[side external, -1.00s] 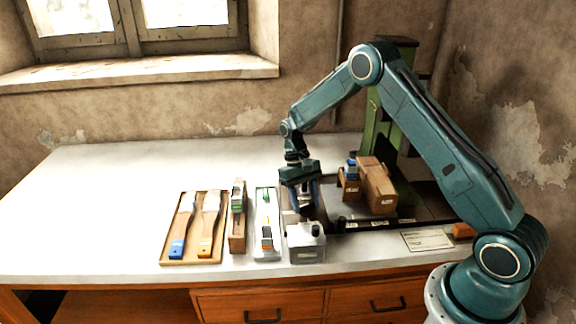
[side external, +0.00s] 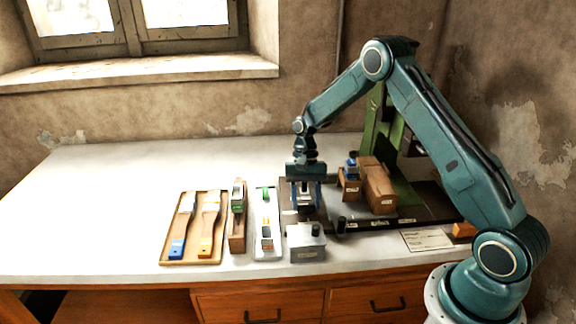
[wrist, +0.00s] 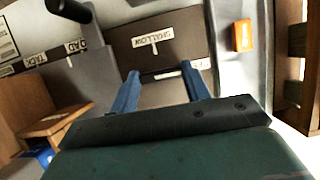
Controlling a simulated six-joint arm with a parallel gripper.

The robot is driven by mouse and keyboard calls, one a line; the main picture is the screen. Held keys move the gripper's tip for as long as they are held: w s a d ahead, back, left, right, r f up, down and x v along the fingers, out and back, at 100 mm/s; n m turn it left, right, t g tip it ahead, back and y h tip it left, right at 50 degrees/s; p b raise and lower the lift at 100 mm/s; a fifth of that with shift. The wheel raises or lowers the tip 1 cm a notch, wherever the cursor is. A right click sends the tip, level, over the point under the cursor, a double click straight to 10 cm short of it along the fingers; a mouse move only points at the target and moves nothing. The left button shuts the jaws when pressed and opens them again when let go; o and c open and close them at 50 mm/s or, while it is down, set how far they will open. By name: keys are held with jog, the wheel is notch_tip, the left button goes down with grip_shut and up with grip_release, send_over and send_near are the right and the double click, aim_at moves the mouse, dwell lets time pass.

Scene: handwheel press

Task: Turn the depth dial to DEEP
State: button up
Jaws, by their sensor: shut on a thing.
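My gripper (side external: 305,206) points down behind the grey box, at the left end of the press base. Its blue fingers also show in the wrist view (wrist: 160,72), either side of a pale grey-brown part. This part appears to be the depth dial (wrist: 163,96); its lower portion is hidden by the gripper body, and its pointer cannot be made out. No DEEP label is readable.
A grey box (side external: 306,245) stands just in front, with a black post (side external: 341,224) to its right. Wooden blocks (side external: 378,190) stand right of my gripper. A white tray (side external: 268,245), a wooden block (side external: 237,232) and a brush tray (side external: 172,257) lie left. The far-left table is clear.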

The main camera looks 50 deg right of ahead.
jog(key=o, duration=1)
jog(key=v, duration=1.3)
jog(key=shift+r, duration=0.35)
jog(key=shift+w, duration=0.1)
jog(key=shift+r, duration=0.1)
